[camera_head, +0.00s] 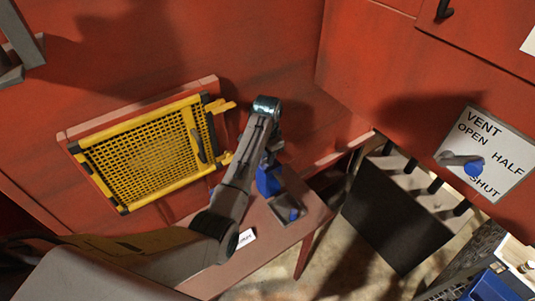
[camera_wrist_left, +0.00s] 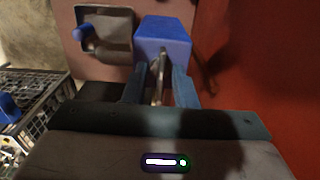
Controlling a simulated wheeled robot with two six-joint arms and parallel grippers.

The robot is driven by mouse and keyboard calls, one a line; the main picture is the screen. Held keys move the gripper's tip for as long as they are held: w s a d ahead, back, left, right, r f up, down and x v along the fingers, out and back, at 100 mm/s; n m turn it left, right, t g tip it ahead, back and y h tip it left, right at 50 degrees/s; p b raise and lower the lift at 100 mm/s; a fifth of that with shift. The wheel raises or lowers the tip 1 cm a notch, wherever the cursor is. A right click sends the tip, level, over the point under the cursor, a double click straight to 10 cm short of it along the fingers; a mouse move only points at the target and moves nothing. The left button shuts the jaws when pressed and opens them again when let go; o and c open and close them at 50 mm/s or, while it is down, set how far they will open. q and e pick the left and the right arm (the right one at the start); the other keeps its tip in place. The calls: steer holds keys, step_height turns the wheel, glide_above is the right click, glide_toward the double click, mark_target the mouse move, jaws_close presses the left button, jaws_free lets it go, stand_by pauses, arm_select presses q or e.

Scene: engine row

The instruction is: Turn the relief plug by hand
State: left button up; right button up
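My left arm reaches from the lower left of the head view over a red-brown shelf (camera_head: 270,238). A blue block (camera_head: 268,181) shows beside its end. In the left wrist view the blue block (camera_wrist_left: 165,38) is straight ahead of my left gripper (camera_wrist_left: 160,82). The two bluish fingers stand apart, with a thin metal piece (camera_wrist_left: 158,78) between them and gaps beside it. Contact cannot be told. A grey plate with a blue knob (camera_head: 293,213) lies next to the block; the knob also shows in the wrist view (camera_wrist_left: 88,38). No part is readably marked as the relief plug. My right gripper is not in view.
A yellow mesh panel (camera_head: 148,155) is on the red wall left of my arm. A vent sign (camera_head: 500,147) with a blue-tipped lever (camera_head: 466,164) is at right. A dark slotted box (camera_head: 395,222) and a blue bin (camera_head: 490,288) stand below it. A small white label (camera_head: 245,238) lies on the shelf.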

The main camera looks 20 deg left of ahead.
arm_select(q)
jaws_close()
